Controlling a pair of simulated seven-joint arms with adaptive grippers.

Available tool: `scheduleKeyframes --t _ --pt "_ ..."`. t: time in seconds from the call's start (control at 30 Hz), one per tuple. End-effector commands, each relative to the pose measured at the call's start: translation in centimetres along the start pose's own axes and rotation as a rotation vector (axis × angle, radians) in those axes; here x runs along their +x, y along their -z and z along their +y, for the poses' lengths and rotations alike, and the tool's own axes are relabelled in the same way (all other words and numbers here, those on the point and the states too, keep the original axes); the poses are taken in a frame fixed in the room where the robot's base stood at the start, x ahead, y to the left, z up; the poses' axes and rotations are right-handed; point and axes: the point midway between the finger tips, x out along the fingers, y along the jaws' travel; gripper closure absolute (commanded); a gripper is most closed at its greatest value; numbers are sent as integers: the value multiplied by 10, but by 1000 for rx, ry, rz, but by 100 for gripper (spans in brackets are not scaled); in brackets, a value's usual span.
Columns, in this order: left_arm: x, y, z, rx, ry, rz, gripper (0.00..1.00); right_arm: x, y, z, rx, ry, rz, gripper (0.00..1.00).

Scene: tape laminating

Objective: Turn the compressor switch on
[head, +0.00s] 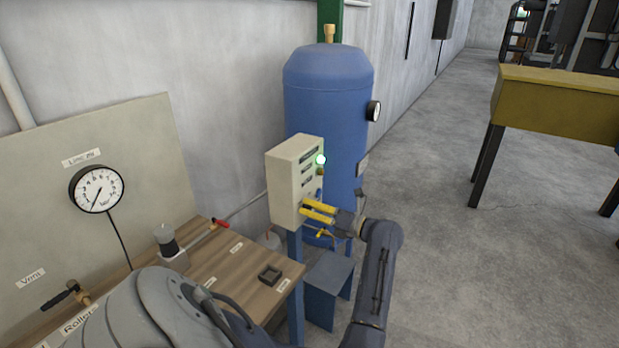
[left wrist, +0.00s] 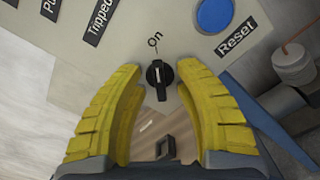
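The compressor control box (head: 284,185) is a pale box in front of the blue tank, with a lit green lamp (head: 321,160) on its face. In the left wrist view, the black switch knob (left wrist: 159,80) sits on the pale panel just below the "On" label (left wrist: 155,39). Its light stripe runs roughly up and down, lined up close to that label. My left gripper (head: 306,209) is at the lower part of the box face. In the left wrist view its yellow fingers (left wrist: 157,88) are spread either side of the knob, with gaps visible. My right gripper is not in view.
A blue button (left wrist: 213,14) and "Reset" label (left wrist: 237,37) are on the panel near the knob. The blue tank (head: 325,110) stands behind the box. A wooden bench (head: 250,262) with fittings is left. A yellow-topped table (head: 555,100) stands right; floor between is clear.

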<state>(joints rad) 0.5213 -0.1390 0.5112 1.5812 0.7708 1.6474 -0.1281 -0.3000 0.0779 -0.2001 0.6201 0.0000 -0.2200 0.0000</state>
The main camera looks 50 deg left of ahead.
Motion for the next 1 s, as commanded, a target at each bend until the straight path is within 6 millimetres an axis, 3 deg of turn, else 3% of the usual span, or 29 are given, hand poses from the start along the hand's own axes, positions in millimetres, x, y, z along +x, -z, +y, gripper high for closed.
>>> scheduleKeyframes --t 0.17,0.7,1.0 --pt "-5 0 0 0 1 0 68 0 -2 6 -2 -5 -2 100" --pt "-68 0 0 0 1 0 68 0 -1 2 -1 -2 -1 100" --pt "-75 0 0 0 0 0 68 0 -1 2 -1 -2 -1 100"
